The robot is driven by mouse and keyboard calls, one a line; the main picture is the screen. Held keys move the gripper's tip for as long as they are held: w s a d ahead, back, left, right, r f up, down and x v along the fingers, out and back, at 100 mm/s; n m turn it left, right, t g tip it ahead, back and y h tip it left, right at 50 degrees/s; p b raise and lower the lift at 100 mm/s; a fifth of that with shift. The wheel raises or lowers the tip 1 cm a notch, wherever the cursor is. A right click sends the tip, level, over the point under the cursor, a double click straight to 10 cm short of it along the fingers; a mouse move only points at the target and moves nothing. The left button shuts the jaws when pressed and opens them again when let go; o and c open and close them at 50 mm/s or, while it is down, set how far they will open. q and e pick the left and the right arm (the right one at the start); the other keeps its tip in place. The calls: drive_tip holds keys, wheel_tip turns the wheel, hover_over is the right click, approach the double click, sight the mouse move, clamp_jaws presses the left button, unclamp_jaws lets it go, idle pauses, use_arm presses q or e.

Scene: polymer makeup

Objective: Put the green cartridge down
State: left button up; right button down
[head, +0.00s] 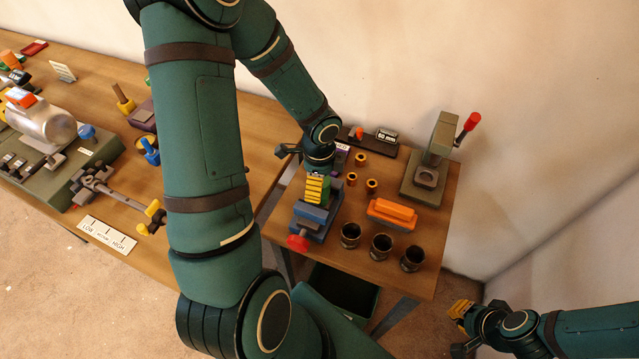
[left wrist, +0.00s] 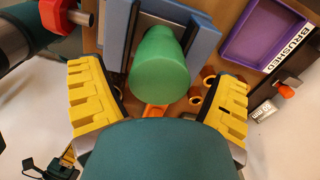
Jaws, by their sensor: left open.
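The green cartridge (left wrist: 160,65) stands between the grey-lined blue jaws of a blue vise (left wrist: 190,35) in the left wrist view. In the head view the vise (head: 312,222) sits at the left front of the small table. My left gripper (head: 316,188) is just above the vise, and its yellow fingers hide most of the cartridge there. In the left wrist view the fingers (left wrist: 158,105) are wide apart, with visible gaps on both sides of the cartridge. My right gripper (head: 463,328) hangs off the table at the lower right; its opening is unclear.
An orange block (head: 391,214), several small orange rings (head: 361,159) and dark cups (head: 381,246) stand right of the vise. A press with a red handle (head: 431,165) is at the back right. A purple tray (left wrist: 262,32) lies beside the vise.

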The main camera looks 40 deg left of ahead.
use_arm(q)
wheel_tip(320, 180, up, 9)
drive_tip(key=shift+r+p, duration=0.1)
drive_tip(key=shift+p, duration=0.8)
